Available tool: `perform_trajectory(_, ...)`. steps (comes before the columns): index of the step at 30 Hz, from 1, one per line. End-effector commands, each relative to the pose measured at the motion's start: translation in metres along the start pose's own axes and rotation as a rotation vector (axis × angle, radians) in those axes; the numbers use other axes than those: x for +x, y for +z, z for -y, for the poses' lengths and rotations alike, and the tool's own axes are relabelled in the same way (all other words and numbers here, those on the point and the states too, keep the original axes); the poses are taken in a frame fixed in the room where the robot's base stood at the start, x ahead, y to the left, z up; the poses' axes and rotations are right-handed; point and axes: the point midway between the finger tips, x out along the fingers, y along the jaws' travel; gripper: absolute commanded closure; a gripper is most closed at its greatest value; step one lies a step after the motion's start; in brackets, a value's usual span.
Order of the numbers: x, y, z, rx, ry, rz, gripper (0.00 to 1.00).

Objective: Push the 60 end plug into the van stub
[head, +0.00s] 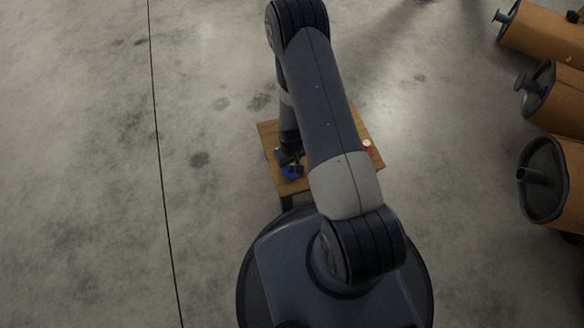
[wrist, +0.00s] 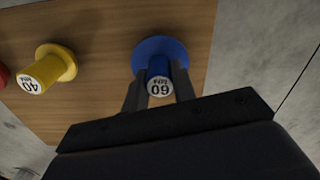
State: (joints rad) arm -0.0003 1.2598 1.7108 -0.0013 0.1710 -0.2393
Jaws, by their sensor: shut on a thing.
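The 60 end plug (wrist: 160,52) is blue, with a wide flange and a white end marked 60. It is at the wooden table in the wrist view, with its flange at or close to the wood; I cannot tell if it touches. My gripper (wrist: 159,88) is shut on its narrow body, one finger on each side. In the head view the blue plug (head: 291,173) shows small under my gripper (head: 289,160). Mufflers lie at the right of the head view, with pipe stubs on their ends, such as the near muffler's stub (head: 531,176). I cannot tell which stub is the van stub.
A yellow plug (wrist: 50,68) marked 40 stands left of the blue one on the wooden table (wrist: 100,20). A red plug (wrist: 3,75) is at the left edge. Several brown mufflers (head: 550,35) line the right. Concrete floor (head: 440,130) between is clear.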

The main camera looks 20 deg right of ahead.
Motion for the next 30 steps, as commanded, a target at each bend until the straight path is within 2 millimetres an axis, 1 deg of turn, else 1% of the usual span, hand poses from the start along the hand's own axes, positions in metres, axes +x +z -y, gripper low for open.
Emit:
perform_trajectory(2, -0.001, 0.0, 0.0, 0.0, 0.0, 0.0, 0.98)
perform_trajectory(5, -0.009, -0.001, 0.0, 0.0, 0.0, -0.002, 0.98)
perform_trajectory(8, -0.026, -0.001, 0.0, 0.0, 0.001, -0.004, 0.98)
perform_trajectory(12, -0.057, -0.001, 0.0, 0.0, 0.001, -0.004, 0.98)
perform_trajectory(15, -0.075, -0.001, 0.0, 0.0, 0.0, -0.002, 0.98)
perform_trajectory(18, -0.089, -0.001, 0.0, 0.0, 0.0, -0.002, 0.98)
perform_trajectory(23, -0.1, 0.0, 0.0, 0.0, 0.0, 0.0, 0.98)
perform_trajectory(30, -0.1, 0.0, 0.0, 0.0, 0.0, 0.0, 0.98)
